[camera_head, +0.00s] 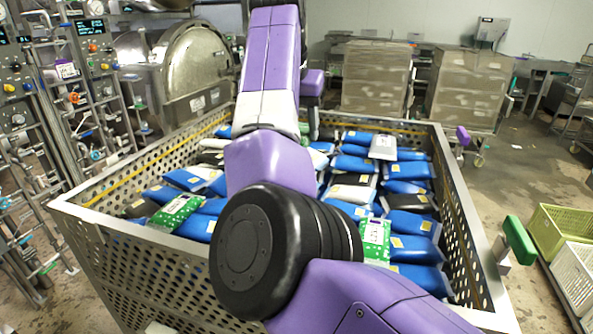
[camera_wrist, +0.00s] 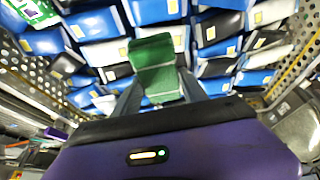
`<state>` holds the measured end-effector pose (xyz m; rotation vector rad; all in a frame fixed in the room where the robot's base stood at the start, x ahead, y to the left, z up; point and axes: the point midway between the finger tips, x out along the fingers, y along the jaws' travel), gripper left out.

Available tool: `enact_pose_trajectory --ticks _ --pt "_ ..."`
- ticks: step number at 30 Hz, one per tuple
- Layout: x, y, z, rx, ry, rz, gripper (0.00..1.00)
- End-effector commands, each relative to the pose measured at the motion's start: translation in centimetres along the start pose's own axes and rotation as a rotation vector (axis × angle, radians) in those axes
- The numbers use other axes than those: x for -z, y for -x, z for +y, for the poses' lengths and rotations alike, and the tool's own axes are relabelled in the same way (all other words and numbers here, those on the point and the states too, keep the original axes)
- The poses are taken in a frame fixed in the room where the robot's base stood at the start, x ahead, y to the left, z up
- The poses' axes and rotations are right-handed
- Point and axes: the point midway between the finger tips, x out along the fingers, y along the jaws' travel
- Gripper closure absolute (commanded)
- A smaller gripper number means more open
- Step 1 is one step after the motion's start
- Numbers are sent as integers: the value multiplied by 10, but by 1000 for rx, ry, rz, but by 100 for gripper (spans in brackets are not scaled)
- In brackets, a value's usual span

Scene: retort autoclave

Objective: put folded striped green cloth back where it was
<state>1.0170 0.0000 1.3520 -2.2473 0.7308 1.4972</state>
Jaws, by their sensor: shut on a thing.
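The folded green cloth (camera_wrist: 154,66) shows in the wrist view, with lighter stripes on its lower part. My gripper (camera_wrist: 159,88) has its two dark fingers on either side of the cloth and is shut on it. Rows of pouches show beyond the cloth; I cannot tell whether it touches them.
The crate holds many blue pouches (camera_head: 413,222), with white, black and green-patterned ones (camera_head: 175,212) among them. Its walls stand above the pouches. A round-doored vessel (camera_head: 195,62) is behind left, wrapped stacks (camera_head: 375,78) behind, and a yellow-green basket (camera_head: 560,232) at right.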

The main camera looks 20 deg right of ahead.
Motion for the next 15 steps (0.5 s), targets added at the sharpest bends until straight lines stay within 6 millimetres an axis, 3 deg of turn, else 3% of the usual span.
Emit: enact_pose_trajectory --ticks 6,15 --pt "-18 -42 0 -1 1 -2 82" --pt "-27 -64 0 0 1 -1 82"
